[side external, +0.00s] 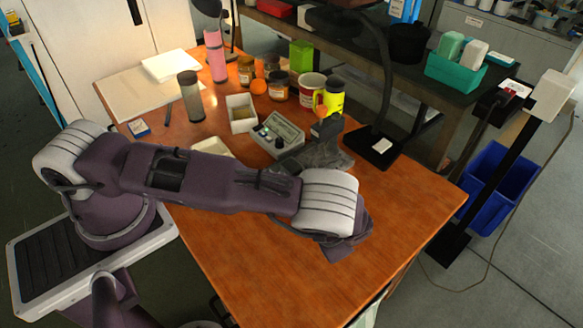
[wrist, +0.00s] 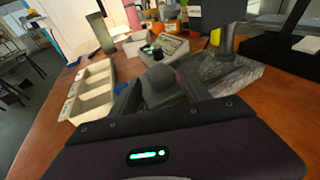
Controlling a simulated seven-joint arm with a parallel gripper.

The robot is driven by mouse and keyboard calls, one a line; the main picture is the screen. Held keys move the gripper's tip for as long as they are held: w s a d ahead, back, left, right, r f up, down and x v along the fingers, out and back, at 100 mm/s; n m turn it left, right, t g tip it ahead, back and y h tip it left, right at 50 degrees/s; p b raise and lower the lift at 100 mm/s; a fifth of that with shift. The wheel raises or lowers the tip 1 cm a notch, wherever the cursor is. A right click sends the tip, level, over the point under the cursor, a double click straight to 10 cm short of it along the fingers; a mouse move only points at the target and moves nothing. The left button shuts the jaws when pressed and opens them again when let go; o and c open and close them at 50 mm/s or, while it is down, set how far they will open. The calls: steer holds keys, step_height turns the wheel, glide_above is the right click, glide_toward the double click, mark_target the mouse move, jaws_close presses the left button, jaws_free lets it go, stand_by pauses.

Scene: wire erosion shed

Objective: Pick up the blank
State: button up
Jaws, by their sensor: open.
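My gripper (wrist: 159,78) is open in the wrist view, its two dark fingers spread apart. A dark grey, rounded blocky piece (wrist: 160,88) shows between the fingers; I cannot tell for sure that it is the blank, or whether a finger touches it. A grey, rough-textured slab (wrist: 232,76) lies just right of the fingers, with a dark upright block at its back. In the side view the slab (side external: 328,157) is on the wooden table, and my arm's white joint hides much of the area in front of it.
A cream compartment tray (wrist: 78,108) stands left of my gripper. A control box (side external: 277,133), a pale open box (side external: 241,113) and a grey bottle (side external: 190,97) stand behind. A black lamp base (side external: 372,150) is right of the slab. The table's front right (side external: 400,220) is clear.

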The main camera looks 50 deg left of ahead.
steer(key=x, duration=0.2)
steer(key=shift+a, duration=0.25)
jaws_close()
step_height(320, 180, up, 18)
steer(key=s+m+t+h, duration=0.1)
steer(key=m+t+h, duration=0.1)
steer(key=t, duration=0.1)
steer(key=n+g+y, duration=0.2)
steer(key=g, duration=0.1)
glide_above(294, 171)
step_height(294, 171, down, 8)
steer(key=shift+d+f, duration=0.1)
